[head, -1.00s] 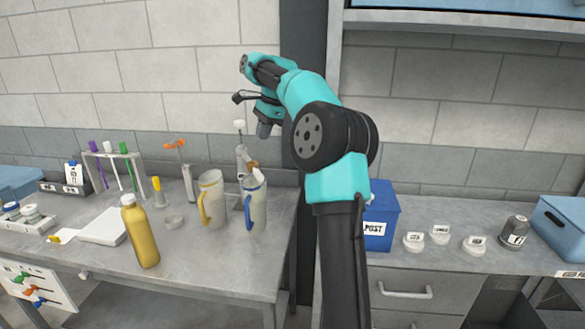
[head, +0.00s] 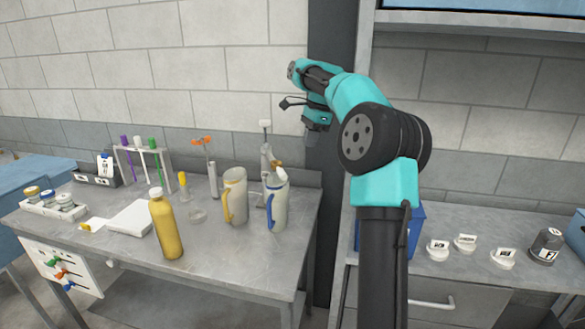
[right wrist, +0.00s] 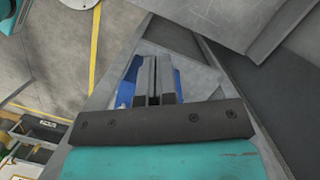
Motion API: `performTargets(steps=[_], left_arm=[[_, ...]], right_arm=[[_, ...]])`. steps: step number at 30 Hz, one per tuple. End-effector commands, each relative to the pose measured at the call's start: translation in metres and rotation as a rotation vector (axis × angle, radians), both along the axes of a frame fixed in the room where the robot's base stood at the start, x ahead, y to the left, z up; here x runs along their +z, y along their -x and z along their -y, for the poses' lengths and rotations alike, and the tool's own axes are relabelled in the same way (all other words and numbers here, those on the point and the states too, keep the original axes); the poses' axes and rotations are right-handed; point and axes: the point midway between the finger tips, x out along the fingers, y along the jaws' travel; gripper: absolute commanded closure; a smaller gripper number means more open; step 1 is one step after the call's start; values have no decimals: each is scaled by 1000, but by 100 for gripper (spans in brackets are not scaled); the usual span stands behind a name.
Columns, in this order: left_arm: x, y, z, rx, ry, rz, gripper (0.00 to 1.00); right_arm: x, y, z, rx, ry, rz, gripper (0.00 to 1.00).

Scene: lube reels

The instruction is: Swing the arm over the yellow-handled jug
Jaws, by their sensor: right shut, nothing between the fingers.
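The yellow-handled jug (head: 236,192), pale with a yellow handle on its left side, stands upright on the left metal bench. A similar jug with a blue handle (head: 277,207) stands just to its right. My right gripper (head: 311,137) hangs downward in the head view, higher in the picture and to the right of both jugs, not over the yellow-handled one. In the right wrist view its fingers (right wrist: 153,75) are together and empty, with a blue object (right wrist: 128,80) behind them. Neither jug can be made out there. My left gripper is not in view.
A yellow bottle (head: 165,225) stands at the bench front, left of the jugs. A tube rack (head: 170,160) and tall slender tools stand behind. My right arm hides much of a blue bin (head: 416,225) on the right counter, near several white-lidded items (head: 465,242).

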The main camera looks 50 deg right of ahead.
Motion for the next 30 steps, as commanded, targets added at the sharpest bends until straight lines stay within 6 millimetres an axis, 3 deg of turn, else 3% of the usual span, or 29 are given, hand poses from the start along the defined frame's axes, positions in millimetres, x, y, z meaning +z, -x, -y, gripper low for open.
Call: performTargets(steps=[13, 21, 30], left_arm=[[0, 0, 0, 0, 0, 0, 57], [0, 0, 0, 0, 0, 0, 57], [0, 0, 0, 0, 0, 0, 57]], right_arm=[[-73, -9, -16, 1, -1, -3, 100], [-83, -25, -45, 2, -1, 1, 100], [-84, -28, -49, 0, 0, 0, 100]])
